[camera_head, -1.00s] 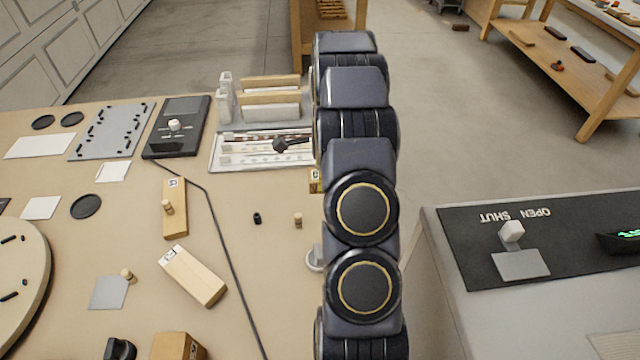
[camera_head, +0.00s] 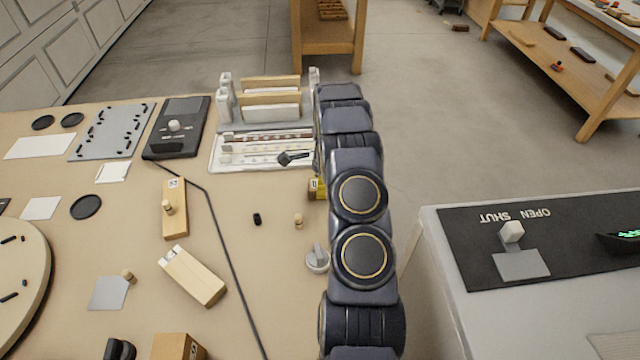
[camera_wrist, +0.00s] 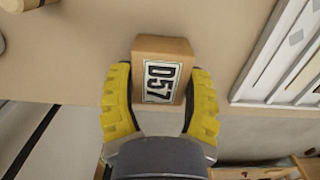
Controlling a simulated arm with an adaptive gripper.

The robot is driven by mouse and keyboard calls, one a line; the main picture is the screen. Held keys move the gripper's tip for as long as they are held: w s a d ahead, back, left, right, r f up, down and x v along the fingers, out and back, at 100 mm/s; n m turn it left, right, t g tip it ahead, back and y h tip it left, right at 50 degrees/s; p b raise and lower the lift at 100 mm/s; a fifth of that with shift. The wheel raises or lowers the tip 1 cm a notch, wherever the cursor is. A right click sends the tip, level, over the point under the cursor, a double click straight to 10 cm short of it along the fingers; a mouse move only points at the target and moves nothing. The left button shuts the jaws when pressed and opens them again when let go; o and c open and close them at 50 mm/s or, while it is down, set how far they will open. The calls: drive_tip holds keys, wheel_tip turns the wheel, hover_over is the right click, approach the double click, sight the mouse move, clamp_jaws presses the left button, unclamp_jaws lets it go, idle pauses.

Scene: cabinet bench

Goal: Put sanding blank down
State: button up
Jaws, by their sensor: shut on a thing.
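The sanding blank, a light wooden block with a white "D57" label (camera_wrist: 165,52), is between the yellow fingers of my gripper (camera_wrist: 160,88) in the wrist view. The fingers are shut on its two sides. In the head view only a small part of the blank (camera_head: 312,194) and a bit of yellow finger show at the left edge of my arm. My arm hides the rest. The blank is over or on the tan bench top (camera_head: 275,235), close to its right edge. I cannot tell whether its underside touches the bench.
A white tray with strips (camera_head: 232,164) and an upright rack (camera_head: 228,105) stand just behind. A grey knob (camera_head: 317,259) and small wooden peg (camera_head: 298,221) are nearby. Left lie a labelled block (camera_head: 192,275) and a cable (camera_head: 222,245). A console (camera_head: 530,222) stands right, across a gap.

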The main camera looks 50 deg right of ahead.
drive_tip(key=o, duration=1.1)
drive_tip(key=shift+f, duration=0.15)
drive_tip(key=shift+c, duration=0.2)
wheel_tip(320, 180, up, 12)
drive_tip(key=a+r+n, duration=0.7)
drive_tip(key=a+r, duration=0.2)
drive_tip(key=a, duration=0.3)
drive_tip(key=s+a+r+n+g, duration=0.1)
drive_tip(key=s+a+r+n, duration=0.15)
drive_tip(key=a, duration=0.35)
drive_tip(key=s+a+r+n, duration=0.2)
drive_tip(key=a+r+n, duration=0.15)
drive_tip(key=a, duration=0.25)
drive_tip(key=s+a+r+n, duration=0.1)
drive_tip(key=s+a+n, duration=0.5)
drive_tip(key=s, duration=0.3)
drive_tip(key=s+a+r+n+g, duration=0.1)
drive_tip(key=s+a+n, duration=0.6)
drive_tip(key=s, duration=0.3)
drive_tip(key=shift+s+n+h, duration=0.2)
drive_tip(key=shift+n+h, duration=0.2)
drive_tip(key=shift+n, duration=0.1)
